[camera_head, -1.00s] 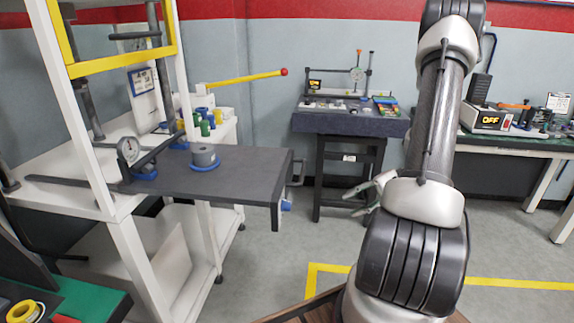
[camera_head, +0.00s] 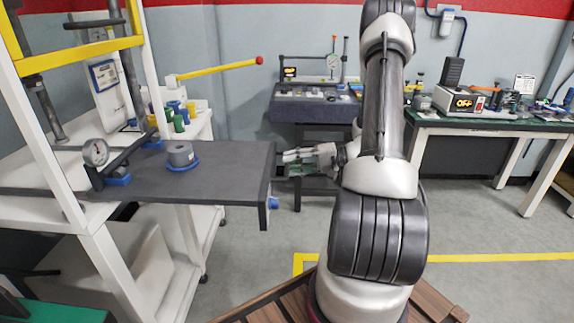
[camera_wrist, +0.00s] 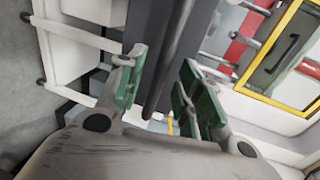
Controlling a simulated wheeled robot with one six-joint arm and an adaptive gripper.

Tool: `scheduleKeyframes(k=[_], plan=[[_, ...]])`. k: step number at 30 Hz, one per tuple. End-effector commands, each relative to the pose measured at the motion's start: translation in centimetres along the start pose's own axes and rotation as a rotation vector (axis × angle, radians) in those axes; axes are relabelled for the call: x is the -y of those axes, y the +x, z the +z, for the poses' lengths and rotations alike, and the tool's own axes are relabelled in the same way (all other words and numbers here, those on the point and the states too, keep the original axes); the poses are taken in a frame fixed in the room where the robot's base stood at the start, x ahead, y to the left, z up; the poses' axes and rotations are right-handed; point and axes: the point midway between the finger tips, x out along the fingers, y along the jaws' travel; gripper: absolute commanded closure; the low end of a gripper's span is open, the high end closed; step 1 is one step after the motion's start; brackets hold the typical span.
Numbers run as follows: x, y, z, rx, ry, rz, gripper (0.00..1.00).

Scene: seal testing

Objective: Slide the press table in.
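The press table (camera_head: 225,165) is a dark grey plate sticking out to the right from the white and yellow press frame (camera_head: 112,240). A grey cylinder on a blue ring (camera_head: 181,156) and a dial gauge (camera_head: 95,152) stand on it. My gripper (camera_head: 284,158) is at the table's right end, where the handle is largely hidden in the head view. In the wrist view my gripper (camera_wrist: 163,95) is open, with its green-padded fingers on either side of a dark bar (camera_wrist: 168,60), apparently the table's handle. A gap shows between bar and pads.
Several small coloured bottles (camera_head: 180,118) stand on a white surface behind the table. A dark bench (camera_head: 310,108) stands behind my gripper, and a green-topped bench (camera_head: 490,125) is at the right. Grey floor is clear under the table's right end.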

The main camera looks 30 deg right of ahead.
Motion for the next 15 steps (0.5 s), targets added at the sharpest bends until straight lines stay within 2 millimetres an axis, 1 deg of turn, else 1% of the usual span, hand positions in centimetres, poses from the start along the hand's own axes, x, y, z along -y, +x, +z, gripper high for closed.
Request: scheduleKeyframes(k=[1, 4, 7, 13, 14, 15], plan=[[0.0, 0.7, 0.0, 0.003, 0.000, 0.000, 0.65], [0.0, 1.5, 0.0, 0.000, -0.001, 0.001, 0.65], [0.0, 1.9, 0.0, 0.000, 0.000, 0.002, 0.65], [0.0, 1.9, 0.0, 0.000, 0.000, 0.001, 0.65], [0.0, 1.9, 0.0, 0.000, 0.000, 0.001, 0.66], [0.0, 1.9, 0.0, 0.000, 0.000, 0.001, 0.74]])
